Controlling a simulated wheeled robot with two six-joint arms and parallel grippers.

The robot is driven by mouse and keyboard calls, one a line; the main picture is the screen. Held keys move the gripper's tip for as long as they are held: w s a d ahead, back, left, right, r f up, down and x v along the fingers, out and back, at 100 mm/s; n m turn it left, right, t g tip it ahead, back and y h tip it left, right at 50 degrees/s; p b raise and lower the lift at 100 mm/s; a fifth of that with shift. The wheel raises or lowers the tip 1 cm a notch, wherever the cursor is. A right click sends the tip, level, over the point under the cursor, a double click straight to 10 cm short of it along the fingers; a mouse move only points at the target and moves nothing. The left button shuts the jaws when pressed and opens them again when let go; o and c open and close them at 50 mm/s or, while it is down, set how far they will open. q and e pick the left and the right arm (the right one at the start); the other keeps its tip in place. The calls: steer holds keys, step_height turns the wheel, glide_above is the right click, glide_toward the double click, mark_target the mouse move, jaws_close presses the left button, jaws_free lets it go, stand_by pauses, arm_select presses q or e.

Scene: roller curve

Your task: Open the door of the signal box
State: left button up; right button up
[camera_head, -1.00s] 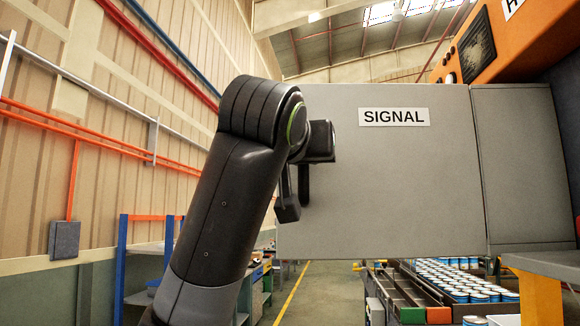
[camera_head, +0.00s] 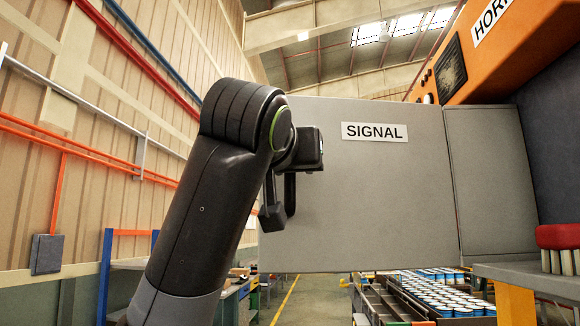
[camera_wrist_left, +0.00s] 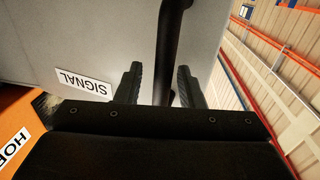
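The grey signal box (camera_head: 490,180) has a flat front door (camera_head: 370,205) with a white SIGNAL label (camera_head: 375,131). A seam runs down the door's right side, and no inside of the box shows. A dark upright bar handle (camera_head: 290,195) is near the door's left edge, partly hidden by my left arm. In the left wrist view, the handle (camera_wrist_left: 169,45) passes between the fingers of my left gripper (camera_wrist_left: 160,85). The fingers are apart, with a clear gap on the left side; the right finger is close to the bar, contact unclear. My right gripper is out of view.
An orange HORN panel (camera_head: 465,60) stands above right. A red-topped object (camera_head: 558,237) sits on a grey ledge (camera_head: 530,277) at the right. Trays of cans (camera_head: 440,295) are below and behind the box. A blue-framed bench (camera_head: 130,265) stands at left; floor lies between.

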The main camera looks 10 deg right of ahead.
arm_select(q)
steer(key=shift+f, duration=0.1)
steer(key=shift+s+a, duration=0.15)
steer(key=shift+s, duration=0.05)
steer(key=b+v, duration=0.7)
steer(key=v, duration=1)
